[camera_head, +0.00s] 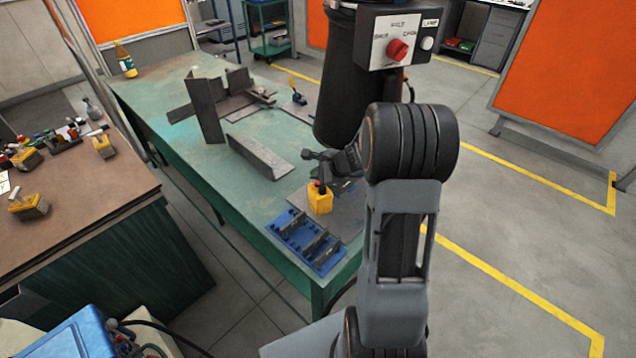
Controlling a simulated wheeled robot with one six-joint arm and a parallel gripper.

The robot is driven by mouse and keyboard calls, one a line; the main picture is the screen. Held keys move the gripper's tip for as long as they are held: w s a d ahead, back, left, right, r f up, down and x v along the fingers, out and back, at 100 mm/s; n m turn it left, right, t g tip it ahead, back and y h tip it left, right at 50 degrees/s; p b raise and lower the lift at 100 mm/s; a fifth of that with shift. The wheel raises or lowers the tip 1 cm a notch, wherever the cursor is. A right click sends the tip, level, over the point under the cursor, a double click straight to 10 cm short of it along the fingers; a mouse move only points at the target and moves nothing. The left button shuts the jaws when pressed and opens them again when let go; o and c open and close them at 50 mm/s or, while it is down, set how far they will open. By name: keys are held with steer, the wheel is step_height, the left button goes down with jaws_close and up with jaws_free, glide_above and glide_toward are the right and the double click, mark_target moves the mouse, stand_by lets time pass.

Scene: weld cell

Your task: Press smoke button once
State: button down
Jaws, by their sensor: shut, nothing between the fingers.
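Other lettering around the knob is too blurred to read surely, and I cannot make out a button marked smoke. My gripper (311,155) is small and dark, just below the cylinder's lower end and above the green table. It is shut and empty, apart from the box and well below it.
The green table (215,160) bears steel angle pieces (260,157), a yellow block (320,199) and a blue fixture plate (303,240). A brown bench (75,205) stands left, orange panels (568,70) at right. The floor at right is clear, with yellow lines.

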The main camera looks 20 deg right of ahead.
mark_target(317, 184)
steer(key=shift+f, duration=0.1)
steer(key=shift+f+b, duration=0.35)
steer(key=shift+b, duration=0.2)
steer(key=shift+f+b, duration=0.45)
steer(key=shift+b, duration=0.05)
stand_by(0.6)
steer(key=shift+r, duration=0.15)
steer(key=shift+r+p, duration=0.6)
steer(key=shift+r, duration=0.15)
steer(key=shift+r+p, duration=1.95)
steer(key=shift+r, duration=0.6)
